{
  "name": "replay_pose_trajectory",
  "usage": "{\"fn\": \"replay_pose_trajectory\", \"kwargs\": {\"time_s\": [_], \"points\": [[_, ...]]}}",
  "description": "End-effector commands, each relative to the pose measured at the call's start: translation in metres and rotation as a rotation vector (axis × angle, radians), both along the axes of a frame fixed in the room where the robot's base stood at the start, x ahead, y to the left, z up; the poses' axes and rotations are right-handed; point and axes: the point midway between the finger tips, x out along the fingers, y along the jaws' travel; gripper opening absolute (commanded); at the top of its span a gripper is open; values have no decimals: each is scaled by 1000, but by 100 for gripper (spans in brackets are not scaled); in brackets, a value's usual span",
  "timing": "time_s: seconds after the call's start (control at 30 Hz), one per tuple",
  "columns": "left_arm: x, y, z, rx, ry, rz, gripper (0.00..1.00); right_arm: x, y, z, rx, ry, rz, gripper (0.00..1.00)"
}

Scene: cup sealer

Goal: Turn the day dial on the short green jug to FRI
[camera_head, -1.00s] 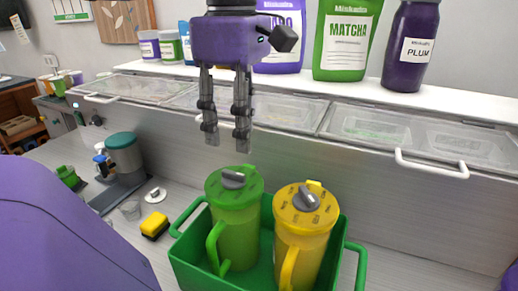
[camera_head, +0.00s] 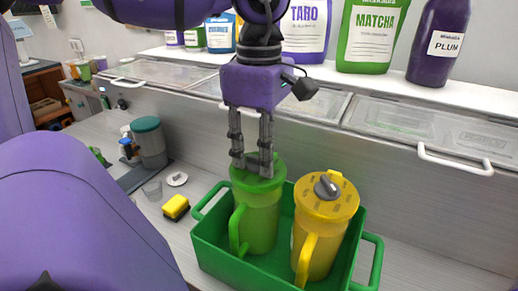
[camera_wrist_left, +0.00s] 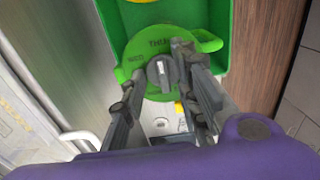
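The green jug (camera_head: 262,217) stands upright in a green bin (camera_head: 213,254), handle toward the front left. My left gripper (camera_head: 252,166) points down over its lid, fingers apart, tips at about lid height. In the left wrist view the grey dial (camera_wrist_left: 161,73) with a white mark sits between the two open fingers (camera_wrist_left: 158,62), with a gap at least on one side; contact is unclear. The green lid (camera_wrist_left: 158,32) shows letters like THU above the dial and WED to its left; FRI is not readable. My right gripper is not in view.
A yellow jug (camera_head: 322,225) with a grey dial stands close to the right in the same bin. Lidded containers (camera_head: 440,128) and a shelf of pouches (camera_head: 369,35) are behind.

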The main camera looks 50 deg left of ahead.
Motion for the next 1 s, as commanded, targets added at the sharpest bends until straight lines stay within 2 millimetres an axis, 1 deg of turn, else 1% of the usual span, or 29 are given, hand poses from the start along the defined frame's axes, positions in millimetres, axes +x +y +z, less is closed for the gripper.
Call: {"fn": "replay_pose_trajectory", "kwargs": {"time_s": [0.03,0.13,0.17,0.37,0.57,0.77,1.0], "points": [[0,0,0,0,-1,0,17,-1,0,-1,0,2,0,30],[0,0,0,0,-1,0,3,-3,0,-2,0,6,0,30],[0,0,0,0,-1,0,2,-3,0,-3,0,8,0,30],[1,0,0,-2,-2,-15,1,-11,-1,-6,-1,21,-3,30],[1,-1,0,-3,-3,-93,1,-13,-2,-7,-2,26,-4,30],[1,-3,0,-4,-3,-240,1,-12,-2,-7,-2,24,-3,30],[2,-5,-1,-5,-4,-458,1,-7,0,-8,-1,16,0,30]]}}
